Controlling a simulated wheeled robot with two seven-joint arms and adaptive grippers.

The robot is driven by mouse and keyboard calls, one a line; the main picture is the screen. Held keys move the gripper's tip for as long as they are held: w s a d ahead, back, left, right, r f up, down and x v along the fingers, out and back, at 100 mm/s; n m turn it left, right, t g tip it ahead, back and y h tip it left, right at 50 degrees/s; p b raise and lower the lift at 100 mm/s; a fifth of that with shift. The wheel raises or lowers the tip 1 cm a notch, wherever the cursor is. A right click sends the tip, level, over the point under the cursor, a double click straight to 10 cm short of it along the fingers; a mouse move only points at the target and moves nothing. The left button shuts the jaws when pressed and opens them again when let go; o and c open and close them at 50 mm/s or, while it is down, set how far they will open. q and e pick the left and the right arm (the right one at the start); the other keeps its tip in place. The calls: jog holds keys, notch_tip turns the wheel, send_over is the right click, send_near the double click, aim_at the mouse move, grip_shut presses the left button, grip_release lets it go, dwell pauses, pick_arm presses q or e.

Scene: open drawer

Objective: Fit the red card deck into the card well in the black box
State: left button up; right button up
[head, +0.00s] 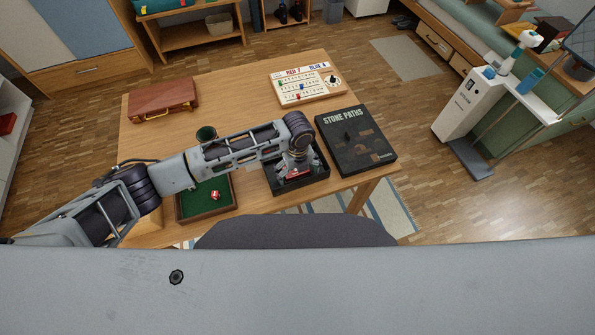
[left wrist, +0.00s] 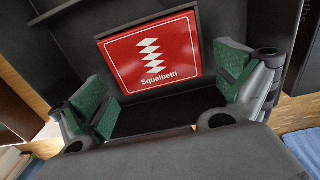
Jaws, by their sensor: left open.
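The red card deck (left wrist: 152,58), with white diamonds and the word "Squalbetti", lies face up inside the black box (head: 312,185). It also shows as a small red patch in the head view (head: 294,174), partly covered by my left gripper. In the left wrist view the black box (left wrist: 215,153) has dark walls and a darker recess beside the deck. I cannot tell whether the deck sits fully down in the card well. My left gripper (head: 297,169) is over the box, its green-padded fingers (left wrist: 166,88) spread apart on either side of the deck, holding nothing. My right gripper is not in view.
A black "Stone Paths" box lid (head: 355,140) lies right of the box. A green dice tray (head: 205,200) with a red die (head: 215,195) is to the left. A scoreboard (head: 305,85), brown case (head: 163,99) and dark green cup (head: 206,133) stand farther back.

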aim_at(298, 174)
pick_arm(q)
jog(key=shift+r, duration=0.1)
notch_tip(298, 174, up, 12)
dwell(0.9)
jog(key=shift+s, duration=0.1)
dwell(0.7)
